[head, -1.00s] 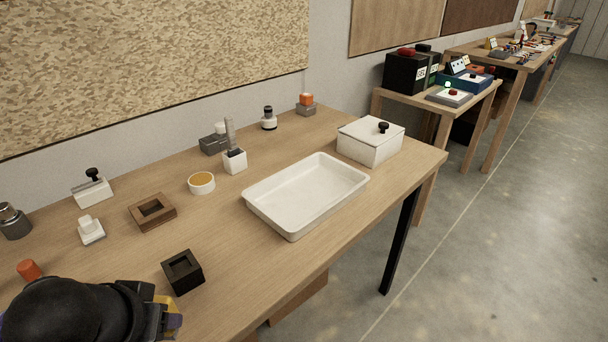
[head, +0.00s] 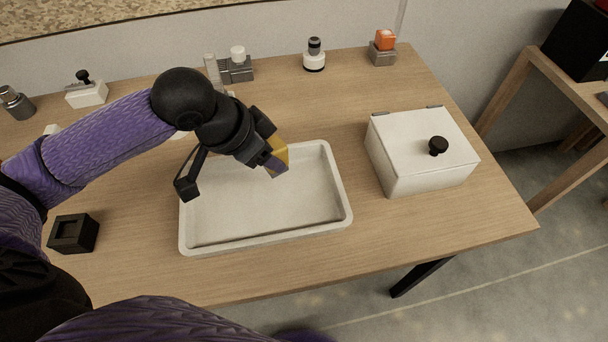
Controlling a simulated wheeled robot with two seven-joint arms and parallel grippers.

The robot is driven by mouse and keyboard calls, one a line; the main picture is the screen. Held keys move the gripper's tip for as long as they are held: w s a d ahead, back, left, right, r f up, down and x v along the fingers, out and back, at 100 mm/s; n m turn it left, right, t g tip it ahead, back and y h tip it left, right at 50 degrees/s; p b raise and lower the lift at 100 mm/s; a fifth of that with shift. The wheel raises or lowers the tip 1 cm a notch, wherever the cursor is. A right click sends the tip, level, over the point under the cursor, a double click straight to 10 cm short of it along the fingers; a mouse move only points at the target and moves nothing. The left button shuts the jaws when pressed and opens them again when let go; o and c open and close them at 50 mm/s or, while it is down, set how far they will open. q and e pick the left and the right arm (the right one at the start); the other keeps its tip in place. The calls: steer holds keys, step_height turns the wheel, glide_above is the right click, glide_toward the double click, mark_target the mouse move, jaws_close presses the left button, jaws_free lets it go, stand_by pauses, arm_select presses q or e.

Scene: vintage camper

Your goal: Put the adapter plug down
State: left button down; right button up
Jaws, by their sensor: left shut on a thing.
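My left gripper (head: 272,161) reaches in from the left and hangs over the right part of the white tray (head: 342,205), pointing down. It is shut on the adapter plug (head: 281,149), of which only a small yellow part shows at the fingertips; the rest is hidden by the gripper. The plug appears to be above the tray floor, but I cannot tell the exact gap. The visible tray floor is bare. My right gripper is not in view.
A white lidded box (head: 419,160) with a black knob stands right of the tray. A black block with a socket (head: 74,233) is at the left. Several small items, including an orange-topped block (head: 383,48), line the back. Bare wood lies between tray and box.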

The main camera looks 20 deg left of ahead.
arm_select(q)
step_height(320, 180, down, 7)
steer(key=b, duration=0.3)
steer(key=shift+s+a+r, duration=0.1)
step_height(320, 180, down, 3)
steer(key=shift+f+b, duration=0.2)
steer(key=shift+b, duration=0.7)
steer(key=shift+r, duration=0.1)
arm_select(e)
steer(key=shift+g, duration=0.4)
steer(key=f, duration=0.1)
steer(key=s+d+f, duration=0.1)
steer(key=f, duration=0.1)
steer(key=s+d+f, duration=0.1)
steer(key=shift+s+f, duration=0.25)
arm_select(q)
steer(key=shift+c, duration=0.9)
jaws_free()
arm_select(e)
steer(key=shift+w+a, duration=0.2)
